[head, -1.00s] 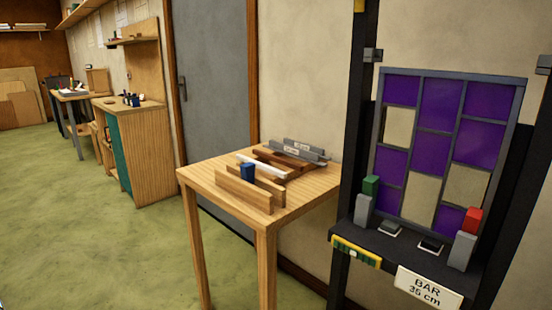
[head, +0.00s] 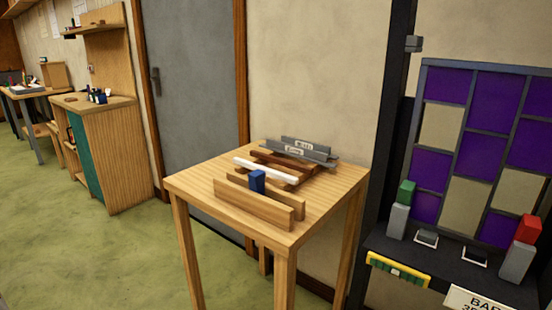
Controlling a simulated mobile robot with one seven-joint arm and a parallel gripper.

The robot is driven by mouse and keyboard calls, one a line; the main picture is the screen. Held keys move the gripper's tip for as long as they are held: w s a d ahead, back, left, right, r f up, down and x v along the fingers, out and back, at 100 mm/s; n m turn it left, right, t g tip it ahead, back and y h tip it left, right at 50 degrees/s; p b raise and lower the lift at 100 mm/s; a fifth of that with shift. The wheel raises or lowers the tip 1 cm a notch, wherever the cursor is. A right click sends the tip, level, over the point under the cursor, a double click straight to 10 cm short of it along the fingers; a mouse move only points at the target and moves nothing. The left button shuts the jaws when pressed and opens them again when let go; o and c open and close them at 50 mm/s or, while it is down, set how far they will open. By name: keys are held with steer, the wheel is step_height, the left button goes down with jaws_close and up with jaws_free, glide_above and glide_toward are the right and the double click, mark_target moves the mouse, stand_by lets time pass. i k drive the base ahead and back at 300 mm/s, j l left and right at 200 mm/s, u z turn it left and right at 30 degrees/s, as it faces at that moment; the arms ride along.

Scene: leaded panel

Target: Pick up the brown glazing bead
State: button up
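Dark brown strips (head: 284,165), the only brown bead-like pieces in view, lie on the small wooden table (head: 200,182) in the head view. They lie between a white strip (head: 265,171) in front and grey labelled bars (head: 300,152) behind. They are partly covered by their neighbours, so I cannot tell how many there are or which is the glazing bead. My gripper is not in view.
Two light wooden rails (head: 252,204) with a blue block (head: 257,182) stand at the table's front. A dark frame with a purple and clear leaded panel (head: 483,150) stands right. A cabinet (head: 115,160) stands left. Green floor (head: 90,255) at left is clear.

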mark_target(281, 162)
steer(key=i+j+z, duration=0.1)
steer(key=j, duration=0.35)
steer(key=i+j+z, duration=0.1)
steer(key=i+j, duration=0.2)
steer(key=j, duration=0.15)
steer(key=i+j+z, duration=0.1)
steer(key=j, duration=0.35)
steer(key=i+j+z, duration=0.1)
steer(key=j, duration=0.4)
steer(key=i+j+z, duration=0.1)
steer(key=i+j, duration=0.15)
steer(key=j, duration=0.2)
steer(key=i+j+z, duration=0.15)
steer(key=j, duration=0.35)
steer(key=i+j+z, duration=0.1)
steer(key=j, duration=0.4)
steer(key=j+z, duration=0.1)
steer(key=j, duration=0.45)
steer(key=i, duration=1.05)
